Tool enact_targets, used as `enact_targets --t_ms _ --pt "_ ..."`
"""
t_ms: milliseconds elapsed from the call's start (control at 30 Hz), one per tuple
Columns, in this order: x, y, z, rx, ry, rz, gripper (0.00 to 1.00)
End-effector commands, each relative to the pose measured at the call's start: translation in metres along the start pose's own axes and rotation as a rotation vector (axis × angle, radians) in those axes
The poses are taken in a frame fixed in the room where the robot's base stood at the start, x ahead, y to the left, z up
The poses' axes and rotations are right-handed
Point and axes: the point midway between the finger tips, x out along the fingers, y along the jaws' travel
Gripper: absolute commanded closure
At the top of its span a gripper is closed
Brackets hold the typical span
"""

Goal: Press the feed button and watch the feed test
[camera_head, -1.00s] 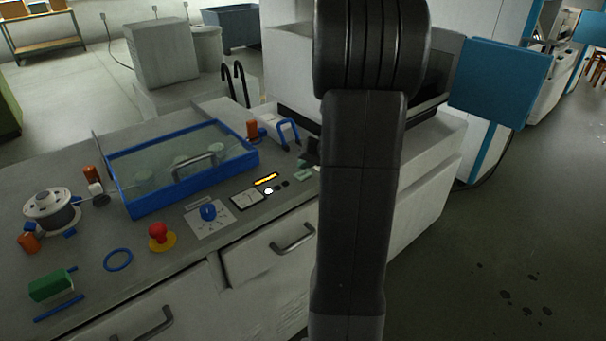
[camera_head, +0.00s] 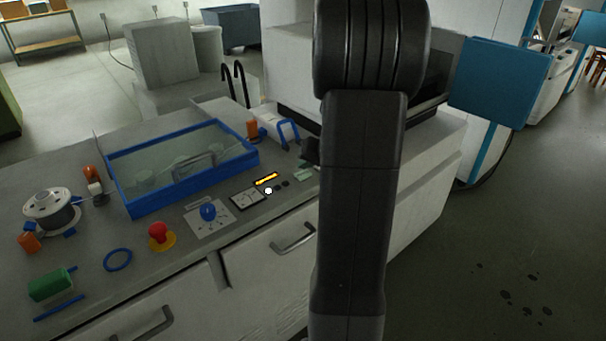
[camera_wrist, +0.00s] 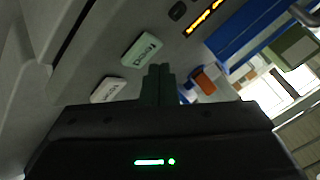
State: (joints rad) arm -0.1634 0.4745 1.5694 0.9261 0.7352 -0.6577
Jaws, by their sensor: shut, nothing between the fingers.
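The feed button is a pale green block with dark lettering (camera_wrist: 142,50) in the wrist view, just up and left of my fingertips. I cannot tell from this angle whether they touch it. My gripper (camera_wrist: 158,72) is shut and empty, its two fingers together. In the head view a pale green block (camera_head: 303,174) shows at the panel's right end, beside my arm. The dark tip of my gripper (camera_head: 311,151) shows just above it, the rest hidden by my arm. An amber lit display (camera_head: 267,179) glows on the panel.
A second, whiter lettered block (camera_wrist: 107,90) lies near the feed button. On the bench are a gauge (camera_head: 248,199), a blue knob (camera_head: 208,212), a red stop button (camera_head: 158,231), a blue-framed glass tank (camera_head: 137,205), a wire spool (camera_head: 48,206) and an orange cylinder (camera_head: 252,129).

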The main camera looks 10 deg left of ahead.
Motion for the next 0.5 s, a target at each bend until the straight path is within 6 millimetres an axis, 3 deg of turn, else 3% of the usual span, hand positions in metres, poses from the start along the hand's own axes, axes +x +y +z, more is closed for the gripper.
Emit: enact_targets --t_ms 500 --pt "0.0054 0.0039 0.0039 -0.001 0.000 0.000 1.00"
